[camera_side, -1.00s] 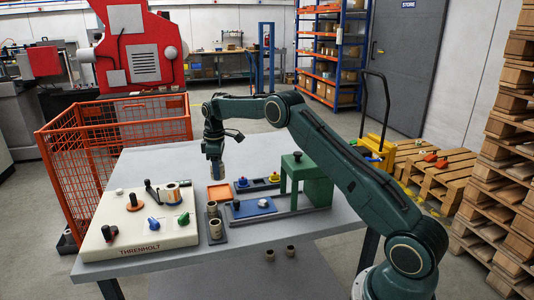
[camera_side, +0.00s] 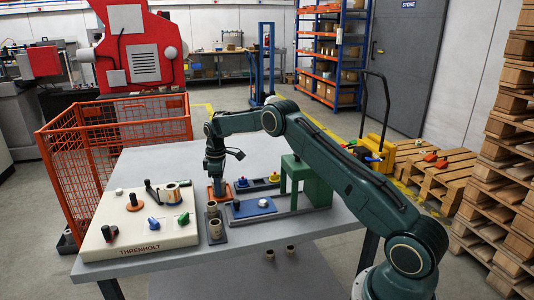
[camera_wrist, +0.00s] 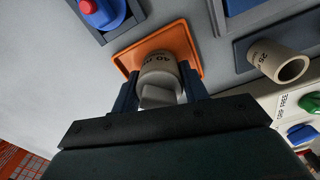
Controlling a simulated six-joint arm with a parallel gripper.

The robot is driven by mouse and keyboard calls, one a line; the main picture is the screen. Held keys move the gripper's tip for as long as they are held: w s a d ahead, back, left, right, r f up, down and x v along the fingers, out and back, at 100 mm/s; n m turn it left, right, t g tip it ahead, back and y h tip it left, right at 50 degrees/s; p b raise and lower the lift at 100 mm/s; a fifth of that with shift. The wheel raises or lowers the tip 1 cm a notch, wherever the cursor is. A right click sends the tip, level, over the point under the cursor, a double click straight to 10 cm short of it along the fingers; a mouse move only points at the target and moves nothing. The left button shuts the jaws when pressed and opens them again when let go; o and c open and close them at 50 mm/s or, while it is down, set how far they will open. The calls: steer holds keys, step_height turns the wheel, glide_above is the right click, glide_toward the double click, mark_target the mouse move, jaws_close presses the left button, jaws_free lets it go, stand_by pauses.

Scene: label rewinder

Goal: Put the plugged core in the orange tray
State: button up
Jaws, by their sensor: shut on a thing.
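The plugged core (camera_wrist: 160,70) is a beige tube with "40" lettering and a grey plug in its near end in the wrist view. My gripper (camera_wrist: 160,88) is shut on it, one finger on each side. The core is over the orange tray (camera_wrist: 124,58), within its outline. Whether the core touches the tray floor I cannot tell. In the side view my gripper (camera_side: 217,184) is low at the tray (camera_side: 209,196), and the core is hard to make out there.
A beige core marked 25 (camera_wrist: 272,60) lies to the right in the wrist view. A white panel with knobs (camera_side: 140,235) is at left, a green stand (camera_side: 310,180) at right.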

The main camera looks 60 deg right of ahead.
steer(key=o, duration=0.7)
steer(key=shift+f, duration=0.1)
steer(key=shift+o, duration=0.2)
step_height(320, 180, up, 12)
steer(key=shift+f, duration=0.15)
steer(key=shift+r, duration=0.3)
stand_by(0.5)
